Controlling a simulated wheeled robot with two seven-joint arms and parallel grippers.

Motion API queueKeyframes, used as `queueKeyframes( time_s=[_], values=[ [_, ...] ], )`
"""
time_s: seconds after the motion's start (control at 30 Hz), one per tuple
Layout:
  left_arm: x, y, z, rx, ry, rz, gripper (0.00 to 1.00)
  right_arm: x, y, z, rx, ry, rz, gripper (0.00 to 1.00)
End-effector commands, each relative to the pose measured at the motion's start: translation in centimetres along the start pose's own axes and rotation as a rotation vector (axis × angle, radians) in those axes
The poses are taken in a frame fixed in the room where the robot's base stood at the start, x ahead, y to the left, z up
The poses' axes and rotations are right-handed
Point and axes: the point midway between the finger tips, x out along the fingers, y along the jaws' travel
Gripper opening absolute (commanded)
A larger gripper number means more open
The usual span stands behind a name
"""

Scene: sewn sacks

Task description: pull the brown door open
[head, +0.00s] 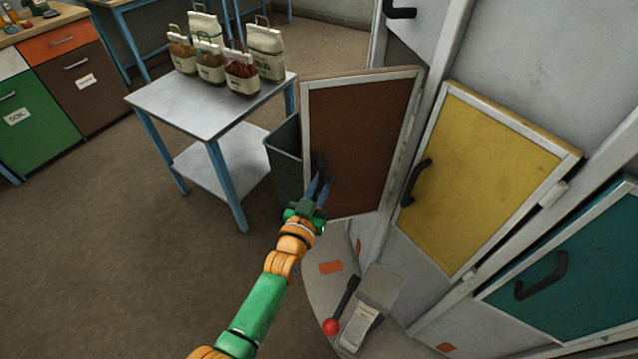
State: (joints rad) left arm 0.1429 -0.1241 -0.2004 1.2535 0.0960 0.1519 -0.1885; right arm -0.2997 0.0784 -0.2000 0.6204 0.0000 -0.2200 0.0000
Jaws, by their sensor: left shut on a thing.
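The brown door (362,135) has a pale frame and stands swung out from the grey cabinet, its free edge to the left. Its right edge is by the cabinet, next to the yellow door. A dark handle (319,160) sits near its lower left. My left gripper (321,183) is shut on this handle, with its arm reaching in from below. The fingers partly hide the handle. My right gripper is not in view.
A grey bin (283,160) stands behind the brown door's left edge, beside a metal table (205,110) holding several bags. The yellow door (480,175) and teal door (585,275) look shut. A red-knobbed lever (345,305) stands below. Open floor lies left.

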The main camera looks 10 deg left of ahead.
Motion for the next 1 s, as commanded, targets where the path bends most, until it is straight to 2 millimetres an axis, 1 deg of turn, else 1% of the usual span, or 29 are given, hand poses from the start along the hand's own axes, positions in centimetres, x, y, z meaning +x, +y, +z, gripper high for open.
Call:
queueKeyframes(
  time_s=[0.03,0.2,0.23,0.27,0.3,0.33,0.57,0.67,0.9,1.0],
  values=[
    [0.1,0.1,-0.4,-0.001,0.010,0.002,0.00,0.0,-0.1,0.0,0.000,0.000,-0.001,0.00],
    [0.1,0.1,-0.4,-0.001,0.010,0.002,0.00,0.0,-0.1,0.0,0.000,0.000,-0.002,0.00],
    [0.1,0.1,-0.4,-0.001,0.010,0.002,0.25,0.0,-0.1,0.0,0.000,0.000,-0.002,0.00],
    [0.1,0.1,-0.4,-0.001,0.009,0.002,0.33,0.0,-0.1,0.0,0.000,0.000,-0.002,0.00],
    [0.1,0.1,-0.3,-0.001,0.008,0.002,0.44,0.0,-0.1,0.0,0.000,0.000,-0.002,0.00],
    [0.1,0.1,-0.3,-0.001,0.008,0.002,0.49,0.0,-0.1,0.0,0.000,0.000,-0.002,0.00],
    [0.0,0.0,-0.2,-0.001,0.004,0.001,0.49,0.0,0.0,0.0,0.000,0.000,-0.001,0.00],
    [-0.5,0.0,-0.1,-0.001,0.003,0.000,0.49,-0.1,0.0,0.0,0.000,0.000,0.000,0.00],
    [-5.3,0.2,-0.1,-0.001,0.003,0.002,0.49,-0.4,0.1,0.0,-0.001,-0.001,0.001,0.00],
    [-6.5,0.3,-0.1,0.000,0.004,0.003,0.49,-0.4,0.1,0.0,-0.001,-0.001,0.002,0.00]
  ],
)
